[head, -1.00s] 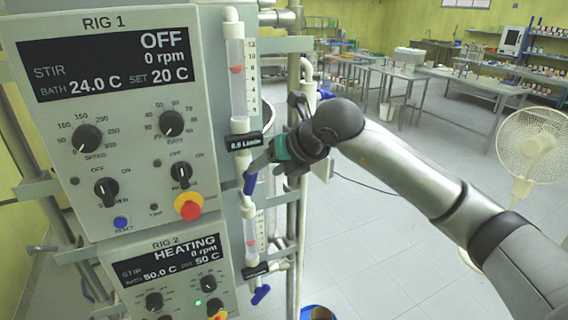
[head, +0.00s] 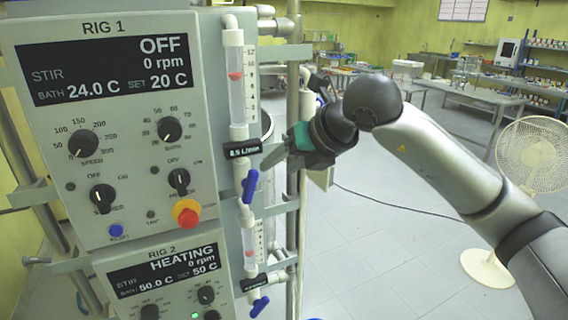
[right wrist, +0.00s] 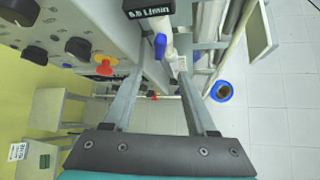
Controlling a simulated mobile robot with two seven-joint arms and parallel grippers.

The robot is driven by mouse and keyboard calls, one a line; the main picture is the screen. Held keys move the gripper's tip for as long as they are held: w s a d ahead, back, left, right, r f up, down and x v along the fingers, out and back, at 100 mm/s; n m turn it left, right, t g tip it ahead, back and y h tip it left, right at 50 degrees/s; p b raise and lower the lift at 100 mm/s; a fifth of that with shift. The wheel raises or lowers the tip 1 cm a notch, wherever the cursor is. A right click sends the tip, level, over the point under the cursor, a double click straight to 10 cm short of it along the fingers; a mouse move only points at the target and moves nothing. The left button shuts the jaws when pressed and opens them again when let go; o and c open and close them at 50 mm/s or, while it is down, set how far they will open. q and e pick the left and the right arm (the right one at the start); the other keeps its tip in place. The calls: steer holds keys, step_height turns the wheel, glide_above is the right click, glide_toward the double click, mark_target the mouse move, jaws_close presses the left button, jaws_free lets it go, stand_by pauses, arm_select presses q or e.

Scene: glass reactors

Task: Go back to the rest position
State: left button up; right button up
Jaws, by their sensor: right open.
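My right gripper (head: 272,158) is open and empty beside the flow meter column of Rig 1. Its two fingers also show in the right wrist view (right wrist: 158,85), apart, with nothing held between them. The blue valve handle (head: 250,187) under the upper flow meter (head: 237,85) hangs close to the left of the fingertips. In the right wrist view the blue handle (right wrist: 160,46) lies beyond the fingers. The Rig 1 panel (head: 125,215) reads OFF, 0 rpm. My left gripper is in neither view.
The Rig 2 panel (head: 190,285) reads HEATING below Rig 1. A second blue valve handle (head: 259,306) is lower down. Metal posts (head: 293,220) stand just behind the gripper. A white fan (head: 532,155) stands at right; the floor (head: 400,250) between is mostly clear.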

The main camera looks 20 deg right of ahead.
steer(key=shift+f, duration=0.15)
